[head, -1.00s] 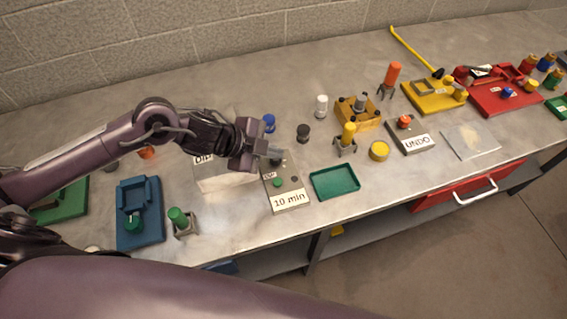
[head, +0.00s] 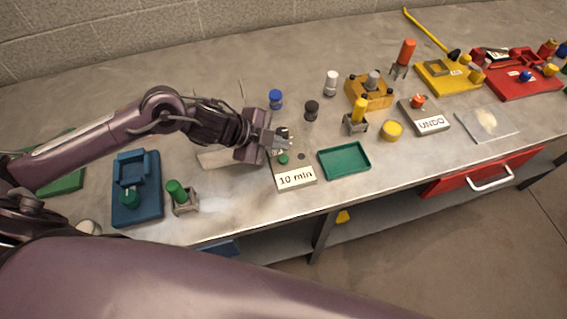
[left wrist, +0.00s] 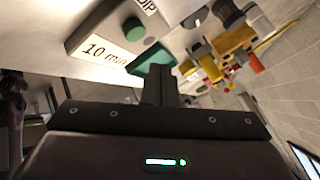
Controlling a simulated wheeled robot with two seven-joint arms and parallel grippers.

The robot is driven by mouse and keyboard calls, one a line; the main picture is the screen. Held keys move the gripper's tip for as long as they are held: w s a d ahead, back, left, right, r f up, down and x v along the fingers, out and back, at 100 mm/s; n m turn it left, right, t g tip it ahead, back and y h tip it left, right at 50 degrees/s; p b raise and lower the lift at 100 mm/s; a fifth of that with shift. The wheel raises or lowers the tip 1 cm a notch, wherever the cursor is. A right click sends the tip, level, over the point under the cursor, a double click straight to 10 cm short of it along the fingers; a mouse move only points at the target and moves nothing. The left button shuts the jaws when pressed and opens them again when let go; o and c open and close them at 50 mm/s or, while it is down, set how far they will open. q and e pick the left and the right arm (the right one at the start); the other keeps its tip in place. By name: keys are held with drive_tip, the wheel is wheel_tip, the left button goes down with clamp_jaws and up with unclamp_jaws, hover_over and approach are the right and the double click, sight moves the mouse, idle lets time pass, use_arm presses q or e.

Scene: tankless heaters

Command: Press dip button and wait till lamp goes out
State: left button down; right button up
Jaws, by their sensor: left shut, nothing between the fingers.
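The grey control box (head: 308,172) carries a white "10 min" label and a round green button (head: 283,159). A small dark round spot (head: 301,156) sits beside the button; I cannot tell if it is the lamp or whether it is lit. In the left wrist view the green button (left wrist: 135,30) shows clear of the fingers, with part of a "DIP" label (left wrist: 147,5) at the top edge. My left gripper (head: 282,141) is shut and empty over the far part of the box, hiding some of it. Contact cannot be told. My right gripper is not in view.
A green tray (head: 365,171) lies right of the box. Blue (head: 276,99) and black (head: 311,110) bottles stand behind it. A pale box (head: 215,160) is partly hidden under my left gripper. A green-topped piece (head: 177,191) and blue fixture (head: 150,207) stand left.

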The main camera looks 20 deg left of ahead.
sight(279, 159)
use_arm(q)
wheel_tip(279, 159, down, 3)
drive_tip(key=shift+r+b, duration=0.15)
drive_tip(key=shift+b, duration=0.35)
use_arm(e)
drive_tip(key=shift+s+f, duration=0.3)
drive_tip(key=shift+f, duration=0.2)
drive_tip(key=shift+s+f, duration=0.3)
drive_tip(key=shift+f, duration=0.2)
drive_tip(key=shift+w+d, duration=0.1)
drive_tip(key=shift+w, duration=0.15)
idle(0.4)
use_arm(q)
drive_tip(key=shift+f, duration=0.4)
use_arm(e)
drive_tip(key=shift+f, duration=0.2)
use_arm(q)
drive_tip(key=shift+f+b, duration=0.5)
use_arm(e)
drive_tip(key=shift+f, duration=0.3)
use_arm(q)
drive_tip(key=shift+r, duration=0.1)
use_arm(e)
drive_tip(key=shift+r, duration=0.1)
use_arm(q)
drive_tip(key=shift+r+p, duration=0.85)
drive_tip(key=shift+p, duration=0.1)
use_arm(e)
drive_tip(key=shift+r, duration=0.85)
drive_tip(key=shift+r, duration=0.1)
